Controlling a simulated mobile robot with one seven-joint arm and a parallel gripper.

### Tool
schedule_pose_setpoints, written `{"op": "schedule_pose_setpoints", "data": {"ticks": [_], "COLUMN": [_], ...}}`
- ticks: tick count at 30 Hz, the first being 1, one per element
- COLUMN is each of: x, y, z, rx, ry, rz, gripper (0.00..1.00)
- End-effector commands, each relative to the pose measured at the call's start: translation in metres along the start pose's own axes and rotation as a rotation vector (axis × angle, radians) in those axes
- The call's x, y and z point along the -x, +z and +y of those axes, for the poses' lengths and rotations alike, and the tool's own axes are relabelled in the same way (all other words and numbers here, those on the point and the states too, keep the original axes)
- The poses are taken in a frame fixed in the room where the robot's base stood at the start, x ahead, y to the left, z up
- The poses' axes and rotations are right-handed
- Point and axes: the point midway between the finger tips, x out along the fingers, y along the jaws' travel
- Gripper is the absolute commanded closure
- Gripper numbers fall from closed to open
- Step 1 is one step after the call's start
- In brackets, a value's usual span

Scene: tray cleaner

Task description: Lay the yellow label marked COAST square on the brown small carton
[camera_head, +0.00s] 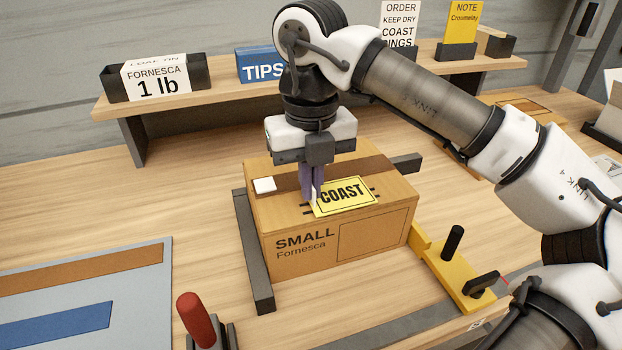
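The brown small carton (350,240) stands on the table in the camera_head view, with SMALL and Fornesca printed on its front. The yellow label marked COAST (346,194) is on or just above the carton's top, turned a little against the carton's edges. Dark printed lines show on the top at both sides of the label. My gripper (314,200) points down over the carton top, with its fingertips at the label's left edge. The fingers look close together. Whether they pinch the label or only touch it cannot be told.
Dark rails (253,250) flank the carton. A yellow clamp with black knobs (455,270) is at its right. A red-handled tool (197,318) stands in front at left, near a blue-grey mat (90,255). A raised shelf (215,95) with signs runs behind.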

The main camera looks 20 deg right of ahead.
Motion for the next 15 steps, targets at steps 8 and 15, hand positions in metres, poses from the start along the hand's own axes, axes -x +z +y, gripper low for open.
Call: {"op": "schedule_pose_setpoints", "data": {"ticks": [8,15], "x": [-0.0017,-0.0055], "y": [0.0,0.0], "z": [0.0001,0.0], "rx": [0.0,0.0], "ry": [0.0,0.0], "rz": [0.0,0.0], "gripper": [1.0,1.0]}}
